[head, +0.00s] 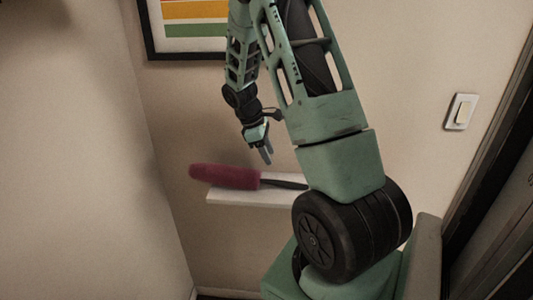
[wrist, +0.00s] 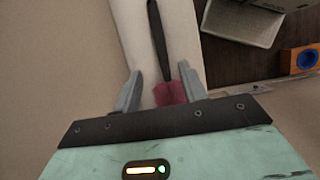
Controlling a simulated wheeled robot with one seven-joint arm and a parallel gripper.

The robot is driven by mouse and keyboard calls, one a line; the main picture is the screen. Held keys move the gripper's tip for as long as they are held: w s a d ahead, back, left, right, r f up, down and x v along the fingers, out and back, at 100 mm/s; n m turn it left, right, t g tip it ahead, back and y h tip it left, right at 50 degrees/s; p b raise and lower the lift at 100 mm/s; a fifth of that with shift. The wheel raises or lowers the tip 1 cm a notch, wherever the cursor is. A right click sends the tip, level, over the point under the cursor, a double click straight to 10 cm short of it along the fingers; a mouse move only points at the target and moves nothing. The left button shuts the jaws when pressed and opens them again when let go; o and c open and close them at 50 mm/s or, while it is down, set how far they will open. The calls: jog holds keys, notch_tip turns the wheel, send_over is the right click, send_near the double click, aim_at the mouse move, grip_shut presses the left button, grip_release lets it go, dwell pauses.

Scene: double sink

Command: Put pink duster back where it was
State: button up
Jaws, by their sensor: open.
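The pink duster (head: 225,176) lies on a narrow white shelf (head: 237,196) on the wall in the head view. Its fluffy head sticks out past the shelf's left end, and its dark handle runs right, partly hidden behind my arm. My gripper (head: 265,156) is open and just above the duster, near where head and handle meet. In the wrist view the duster's pink head (wrist: 170,94) shows between the spread fingers of my gripper (wrist: 160,90), apart from both. The dark handle (wrist: 158,40) runs away along the shelf (wrist: 128,40). The rest of the head is hidden by the gripper body.
A framed striped picture (head: 190,25) hangs above the shelf. A light switch (head: 460,111) is on the wall at right, beside a dark door frame. In the wrist view, a dark wooden floor lies below, with a grey object (wrist: 250,18) and an orange-and-blue item (wrist: 304,60).

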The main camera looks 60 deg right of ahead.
jog(key=w+a+r+n+t+y, duration=0.1)
jog(key=w+a+r, duration=0.15)
jog(key=a, duration=1.15)
jog(key=w+a+r+t, duration=0.1)
jog(key=a+r+t, duration=0.15)
jog(key=a, duration=1.15)
jog(key=s+a+r+n+y, duration=0.1)
jog(key=s+a+r+y, duration=0.1)
jog(key=s+a, duration=1.6)
jog(key=shift+s+a+r+n, duration=0.2)
jog(key=shift+a+r+n, duration=0.25)
jog(key=shift+a, duration=0.45)
notch_tip(320, 180, down, 3)
jog(key=b, duration=0.3)
jog(key=shift+w+f+b, duration=0.1)
jog(key=shift+f+b, duration=0.1)
jog(key=shift+b, duration=0.1)
